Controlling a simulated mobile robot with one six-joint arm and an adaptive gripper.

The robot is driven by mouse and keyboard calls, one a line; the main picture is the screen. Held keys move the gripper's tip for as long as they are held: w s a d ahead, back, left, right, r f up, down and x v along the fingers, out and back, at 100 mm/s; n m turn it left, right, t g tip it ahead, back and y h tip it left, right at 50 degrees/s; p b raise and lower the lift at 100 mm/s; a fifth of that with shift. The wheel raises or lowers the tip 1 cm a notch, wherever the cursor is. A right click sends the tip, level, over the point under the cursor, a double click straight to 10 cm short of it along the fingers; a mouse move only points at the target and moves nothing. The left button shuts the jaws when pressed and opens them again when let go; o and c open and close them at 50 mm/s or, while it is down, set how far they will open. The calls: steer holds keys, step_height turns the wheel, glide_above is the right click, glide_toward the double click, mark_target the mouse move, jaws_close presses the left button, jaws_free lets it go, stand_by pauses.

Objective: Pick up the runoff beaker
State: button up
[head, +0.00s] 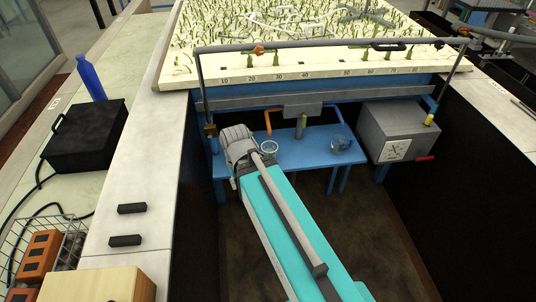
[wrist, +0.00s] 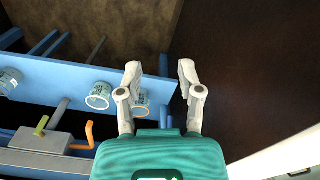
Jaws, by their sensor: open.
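Three beakers stand on the blue bench, and I cannot read which is the runoff beaker. In the wrist view, one beaker (wrist: 10,80) is at the far left and a clear, labelled beaker (wrist: 99,96) is near the middle. A third beaker (wrist: 142,100), with an orange tint, is partly hidden beside my left finger. In the head view my gripper (head: 238,145) is left of a clear beaker (head: 268,147); another beaker (head: 339,142) is farther right. The third is not visible there.
The blue bench (head: 302,150) stands under the planted flume bed (head: 300,70). A grey outlet with a green valve (head: 301,122) and orange handle (head: 268,122) hangs above it. A grey box with a dial (head: 398,130) is at right. Dark walls flank the bay.

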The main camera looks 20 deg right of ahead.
steer(key=w+d+f+n+t+h+b, duration=0.1)
steer(key=w+d+f+n+h+b, duration=0.2)
steer(key=w+b, duration=0.4)
steer(key=w+d+f+n+t+h+b, duration=0.1)
steer(key=w+d+f+n+h+b, duration=0.2)
steer(key=w+f+n+h+b, duration=0.3)
steer(key=w+d+f+n+t+h+b, duration=0.1)
steer(key=w+d+f+n+h+b, duration=0.3)
steer(key=b, duration=0.9)
steer(key=w+f+n, duration=0.1)
steer(key=w+n, duration=0.2)
steer(key=w, duration=0.2)
steer(key=shift+w+f+n, duration=0.25)
steer(key=shift+w+n, duration=0.05)
steer(key=shift+n, duration=0.1)
steer(key=shift+d, duration=0.1)
steer(key=shift+b+x, duration=1.65)
steer(key=shift+x, duration=2.55)
steer(key=shift+d+r, duration=0.1)
